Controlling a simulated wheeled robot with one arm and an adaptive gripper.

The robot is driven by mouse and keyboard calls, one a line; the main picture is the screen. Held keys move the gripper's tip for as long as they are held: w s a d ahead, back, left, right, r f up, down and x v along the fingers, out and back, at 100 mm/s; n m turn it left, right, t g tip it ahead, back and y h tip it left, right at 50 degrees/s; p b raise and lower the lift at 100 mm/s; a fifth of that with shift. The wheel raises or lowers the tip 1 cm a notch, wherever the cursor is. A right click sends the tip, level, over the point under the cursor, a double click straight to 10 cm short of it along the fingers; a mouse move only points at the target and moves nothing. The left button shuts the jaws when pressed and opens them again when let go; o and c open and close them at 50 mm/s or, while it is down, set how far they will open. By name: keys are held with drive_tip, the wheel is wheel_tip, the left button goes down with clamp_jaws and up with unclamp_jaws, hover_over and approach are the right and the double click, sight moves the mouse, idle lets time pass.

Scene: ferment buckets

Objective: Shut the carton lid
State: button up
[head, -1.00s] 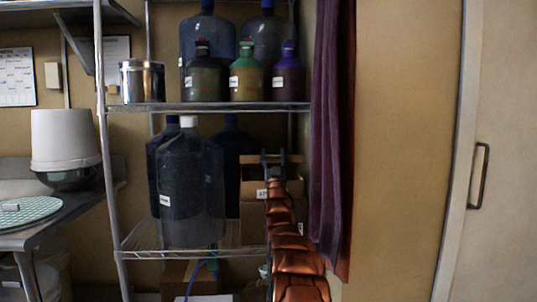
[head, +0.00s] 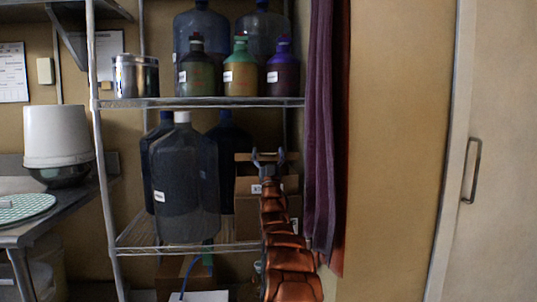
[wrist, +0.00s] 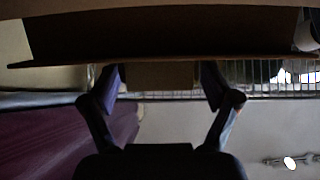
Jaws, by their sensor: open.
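The brown carton (head: 246,208) stands at the right end of the middle wire shelf, partly hidden behind my arm. Its lid (head: 243,157) shows as a thin brown edge above a darker band; how far it is raised is hard to tell. My gripper (head: 268,158) is open and empty, in front of the carton's upper part. In the wrist view, my gripper (wrist: 160,78) has its fingers spread, with a brown cardboard surface (wrist: 160,50) crossing above and behind the fingertips. Contact between fingers and cardboard cannot be told.
Large dark bottles (head: 185,190) stand left of the carton. A shelf above holds several smaller bottles (head: 240,70) and a metal pot (head: 135,77). A purple curtain (head: 320,130) hangs close on the right. The wall (head: 400,150) beyond it is bare.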

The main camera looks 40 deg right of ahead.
idle(0.3)
drive_tip(key=v, duration=1.2)
idle(0.5)
